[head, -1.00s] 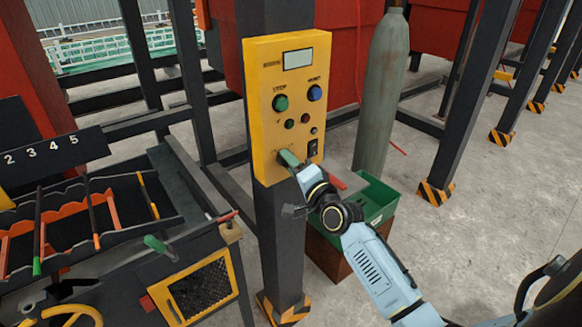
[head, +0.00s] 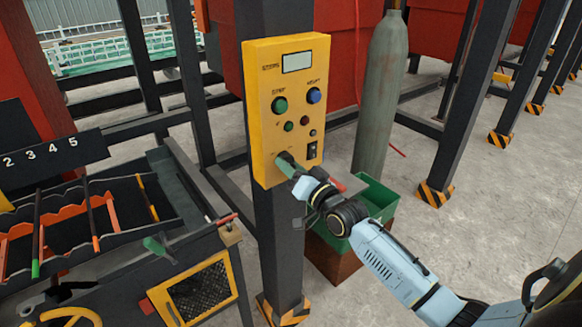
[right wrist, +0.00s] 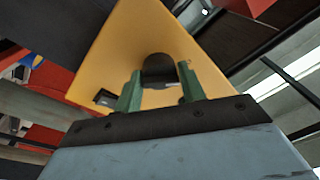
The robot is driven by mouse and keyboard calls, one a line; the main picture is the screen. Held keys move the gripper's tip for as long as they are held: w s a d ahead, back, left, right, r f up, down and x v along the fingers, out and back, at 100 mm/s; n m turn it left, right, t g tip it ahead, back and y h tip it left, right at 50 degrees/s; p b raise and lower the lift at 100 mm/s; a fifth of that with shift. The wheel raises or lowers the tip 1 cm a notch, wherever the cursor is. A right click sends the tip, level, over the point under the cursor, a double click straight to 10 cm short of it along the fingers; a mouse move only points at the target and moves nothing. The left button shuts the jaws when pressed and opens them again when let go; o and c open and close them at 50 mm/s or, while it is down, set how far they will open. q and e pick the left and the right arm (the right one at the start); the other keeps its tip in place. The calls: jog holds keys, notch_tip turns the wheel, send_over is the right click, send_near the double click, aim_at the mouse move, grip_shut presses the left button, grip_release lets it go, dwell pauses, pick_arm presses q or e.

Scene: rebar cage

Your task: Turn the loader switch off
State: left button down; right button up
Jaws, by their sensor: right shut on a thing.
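A yellow control panel (head: 262,110) is fixed to a dark post in the head view. A dark knob (head: 284,157), apparently the loader switch, sits at its lower left. My right gripper (head: 288,163) reaches it from the lower right, and its green fingers are shut on it. In the right wrist view the black knob (right wrist: 158,68) sits between the two green fingers (right wrist: 160,86), with the yellow panel behind. The fingers partly cover the knob, so I cannot read its setting or label. My left gripper is not in view.
The panel also has a green button (head: 280,105), a blue button (head: 314,96), small lamps and a black rocker switch (head: 312,150). A grey gas cylinder (head: 377,95) and a green bin (head: 378,195) stand to the right. A bar rack bench (head: 110,265) is at left.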

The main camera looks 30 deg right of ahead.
jog(key=shift+f, duration=0.2)
jog(key=o, duration=0.9)
jog(key=shift+d+r, duration=0.1)
jog(key=shift+o, duration=0.2)
jog(key=shift+s, duration=0.1)
jog(key=s+d+f, duration=0.1)
jog(key=s, duration=1.2)
jog(key=shift+f+b, duration=0.2)
jog(key=shift+b, duration=0.25)
